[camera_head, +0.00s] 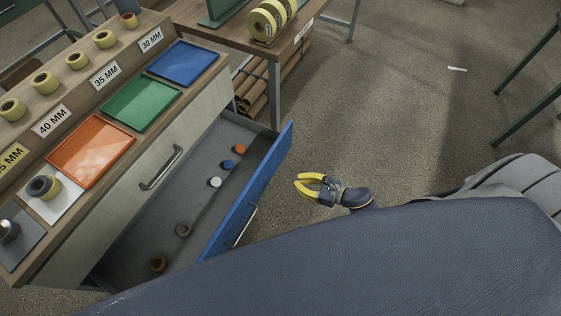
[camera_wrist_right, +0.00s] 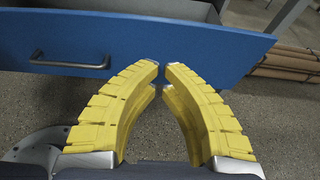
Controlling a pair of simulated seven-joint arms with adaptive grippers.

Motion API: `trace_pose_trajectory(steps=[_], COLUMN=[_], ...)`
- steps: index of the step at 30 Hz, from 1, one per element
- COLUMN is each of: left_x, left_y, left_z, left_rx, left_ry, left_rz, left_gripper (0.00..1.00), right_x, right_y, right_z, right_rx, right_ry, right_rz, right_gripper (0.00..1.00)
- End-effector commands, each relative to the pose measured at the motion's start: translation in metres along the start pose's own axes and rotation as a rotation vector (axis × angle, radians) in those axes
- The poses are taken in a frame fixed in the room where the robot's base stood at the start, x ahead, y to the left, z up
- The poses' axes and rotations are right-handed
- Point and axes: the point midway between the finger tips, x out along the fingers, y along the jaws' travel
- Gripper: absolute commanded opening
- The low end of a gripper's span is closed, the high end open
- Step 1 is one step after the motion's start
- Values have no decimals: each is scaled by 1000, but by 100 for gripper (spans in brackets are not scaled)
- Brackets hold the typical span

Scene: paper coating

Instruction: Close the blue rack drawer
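The blue rack drawer (camera_head: 252,190) stands pulled out from the rack, its grey inside open to view. Its blue front with a metal handle (camera_head: 243,227) faces right. The blue front (camera_wrist_right: 200,38) and handle (camera_wrist_right: 70,62) also fill the top of the right wrist view. My right gripper (camera_head: 297,184) has yellow fingers and is to the right of the drawer front, apart from it. In the right wrist view its fingertips (camera_wrist_right: 160,75) are close together with a small gap, and nothing is between them. My left gripper is not in view.
Small rolls and caps, such as an orange one (camera_head: 239,149), lie in the drawer. Coloured trays, like the orange tray (camera_head: 90,150), sit on the rack top. A table with tape rolls (camera_head: 268,20) stands behind. The floor (camera_head: 400,110) to the right is mostly clear.

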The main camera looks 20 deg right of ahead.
Motion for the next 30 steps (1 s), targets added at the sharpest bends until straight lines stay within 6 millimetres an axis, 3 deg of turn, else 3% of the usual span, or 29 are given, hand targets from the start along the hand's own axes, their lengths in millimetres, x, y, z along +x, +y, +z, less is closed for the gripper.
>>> trace_pose_trajectory(steps=[5, 18, 30], left_x=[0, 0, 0], left_y=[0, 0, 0], left_z=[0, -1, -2], left_rx=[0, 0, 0], left_ry=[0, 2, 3], left_rz=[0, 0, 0], left_gripper=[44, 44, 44], right_x=[20, 96, 131], right_y=[0, 0, -1], right_z=[1, 2, 11], right_rx=[-2, 1, 0], right_ry=[-4, -4, -1], right_rz=[-1, -2, -3], right_gripper=[0, 0, 0])
